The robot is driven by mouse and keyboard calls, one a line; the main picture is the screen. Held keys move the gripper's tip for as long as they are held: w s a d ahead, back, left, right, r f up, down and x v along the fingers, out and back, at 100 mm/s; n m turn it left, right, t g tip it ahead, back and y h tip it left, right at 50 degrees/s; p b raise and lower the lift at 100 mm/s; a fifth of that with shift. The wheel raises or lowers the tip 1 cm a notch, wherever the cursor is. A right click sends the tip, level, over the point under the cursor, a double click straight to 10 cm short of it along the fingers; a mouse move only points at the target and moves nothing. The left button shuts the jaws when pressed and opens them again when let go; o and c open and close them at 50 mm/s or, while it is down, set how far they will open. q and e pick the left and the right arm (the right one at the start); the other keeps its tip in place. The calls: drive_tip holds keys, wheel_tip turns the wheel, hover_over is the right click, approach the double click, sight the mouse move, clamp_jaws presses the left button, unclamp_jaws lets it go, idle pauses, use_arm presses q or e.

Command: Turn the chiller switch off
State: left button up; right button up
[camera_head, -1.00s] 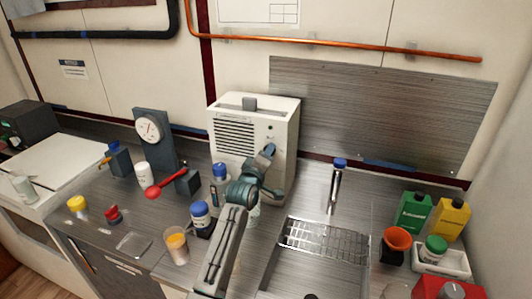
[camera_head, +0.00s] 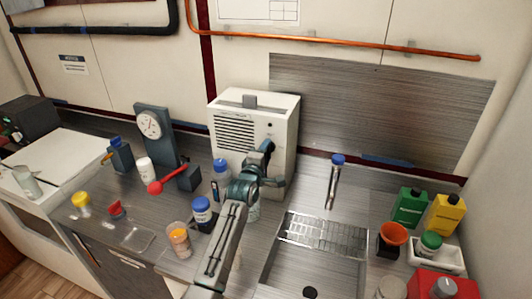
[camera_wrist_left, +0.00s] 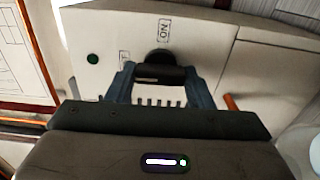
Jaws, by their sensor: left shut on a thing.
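The chiller is a white box (camera_head: 255,108) with a slatted grille, standing at the back of the counter. My left gripper (camera_head: 268,166) is at the lower right of its front and hides the switch there. In the left wrist view the dark switch (camera_wrist_left: 160,73) sits between the fingers of my left gripper (camera_wrist_left: 160,88), which is shut on it. An ON label (camera_wrist_left: 164,30) is above the switch, and another label (camera_wrist_left: 124,62), probably OFF, is to its left. A green lamp (camera_wrist_left: 92,59) is farther left. My right gripper is not in view.
Left of the chiller stand a dial gauge (camera_head: 150,125), a red-knobbed lever (camera_head: 156,187) and blue-capped bottles (camera_head: 202,212). A sink with a wire rack (camera_head: 322,232) lies to the right. Green (camera_head: 410,208) and yellow (camera_head: 447,214) containers stand at the far right.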

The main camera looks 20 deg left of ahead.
use_arm(q)
drive_tip(key=o, duration=1)
drive_tip(key=s+b, duration=0.3)
drive_tip(key=s, duration=0.7)
drive_tip(key=shift+s+a+b, duration=0.25)
drive_tip(key=shift+s+b, duration=0.1)
drive_tip(key=shift+s, duration=0.05)
drive_tip(key=shift+f, duration=0.15)
